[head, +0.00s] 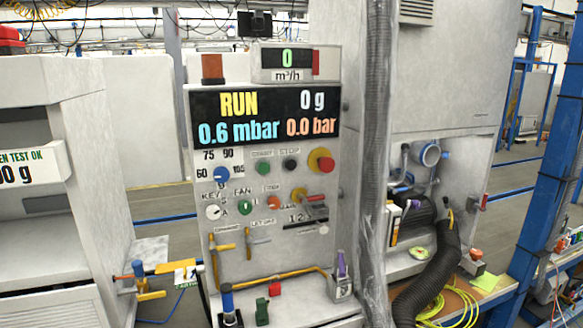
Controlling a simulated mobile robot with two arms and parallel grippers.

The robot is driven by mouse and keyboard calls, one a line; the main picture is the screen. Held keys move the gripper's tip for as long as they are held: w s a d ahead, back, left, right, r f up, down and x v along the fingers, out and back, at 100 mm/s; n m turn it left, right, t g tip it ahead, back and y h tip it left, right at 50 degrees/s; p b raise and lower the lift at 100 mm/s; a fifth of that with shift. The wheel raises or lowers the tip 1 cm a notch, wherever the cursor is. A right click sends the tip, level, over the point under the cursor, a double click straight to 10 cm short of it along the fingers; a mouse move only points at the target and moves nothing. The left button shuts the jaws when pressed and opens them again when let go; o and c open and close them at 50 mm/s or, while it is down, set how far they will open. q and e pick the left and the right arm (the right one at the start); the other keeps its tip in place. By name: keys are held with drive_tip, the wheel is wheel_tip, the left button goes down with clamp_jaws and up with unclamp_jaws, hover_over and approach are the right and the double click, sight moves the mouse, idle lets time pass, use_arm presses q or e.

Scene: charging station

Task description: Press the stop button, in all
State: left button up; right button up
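The grey control panel (257,259) stands upright in the middle of the head view. A small black button (291,165) sits under a label that seems to read STOP. To its left is a green button (264,168) under a START label. To its right is a larger red mushroom button (324,163) on a yellow base. The display (262,117) above reads RUN, 0 g, 0.6 mbar and 0.0 bar. Nothing covers the buttons. Neither of my grippers is in view.
Lower on the panel are a blue knob (221,174), a green fan knob (245,204) and a red-handled lever (311,197). A grey vertical hose (374,150) runs right of the panel. A shelf with small items juts out below. A blue post (549,170) stands at right.

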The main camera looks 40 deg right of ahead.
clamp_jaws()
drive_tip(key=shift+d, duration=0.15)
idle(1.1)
